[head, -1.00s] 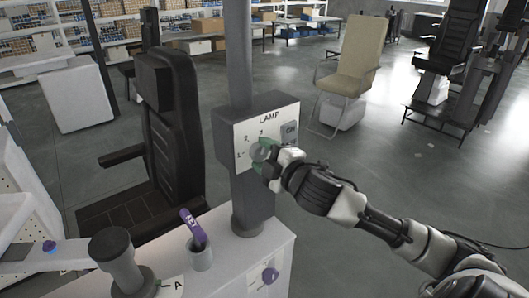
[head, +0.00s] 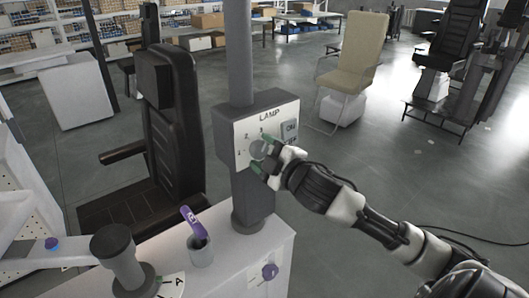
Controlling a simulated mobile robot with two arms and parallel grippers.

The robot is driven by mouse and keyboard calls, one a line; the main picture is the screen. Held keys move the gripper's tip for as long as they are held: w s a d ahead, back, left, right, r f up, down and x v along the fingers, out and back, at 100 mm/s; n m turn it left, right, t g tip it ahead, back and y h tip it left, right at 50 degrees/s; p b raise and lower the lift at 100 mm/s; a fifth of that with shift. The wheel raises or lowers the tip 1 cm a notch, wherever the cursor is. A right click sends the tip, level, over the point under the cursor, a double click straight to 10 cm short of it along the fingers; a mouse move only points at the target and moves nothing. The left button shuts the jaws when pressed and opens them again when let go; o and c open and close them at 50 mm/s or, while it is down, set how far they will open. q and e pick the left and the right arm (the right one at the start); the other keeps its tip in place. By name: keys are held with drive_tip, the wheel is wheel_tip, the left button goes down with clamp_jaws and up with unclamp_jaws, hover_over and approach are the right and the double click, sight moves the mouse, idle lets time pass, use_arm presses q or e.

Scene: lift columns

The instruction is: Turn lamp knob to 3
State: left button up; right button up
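The lamp box (head: 243,128) is a dark grey box on a grey column, with a white front plate marked LAMP. Its round grey knob (head: 258,150) sits low on the plate, with the figures 1, 2 and 3 around its upper left. The knob's pointer is too small to read. My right gripper (head: 262,154) is at the plate from the right. Its green-tipped fingers are spread, one above and one below the knob, and partly cover it. Whether they touch it cannot be told. My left gripper is not in view.
An ON/OFF switch (head: 290,130) is on the plate, just above my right gripper. Below stands a white cabinet (head: 230,262) with a purple-handled lever (head: 193,224), a dark grey post (head: 115,250) and a purple knob (head: 270,271). A black chair (head: 172,130) is behind at left.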

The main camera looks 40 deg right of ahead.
drive_tip(key=shift+o, duration=0.8)
drive_tip(key=shift+s, duration=0.2)
drive_tip(key=s+b, duration=0.3)
drive_tip(key=s, duration=0.7)
drive_tip(key=shift+s+d, duration=0.25)
drive_tip(key=shift+d, duration=0.15)
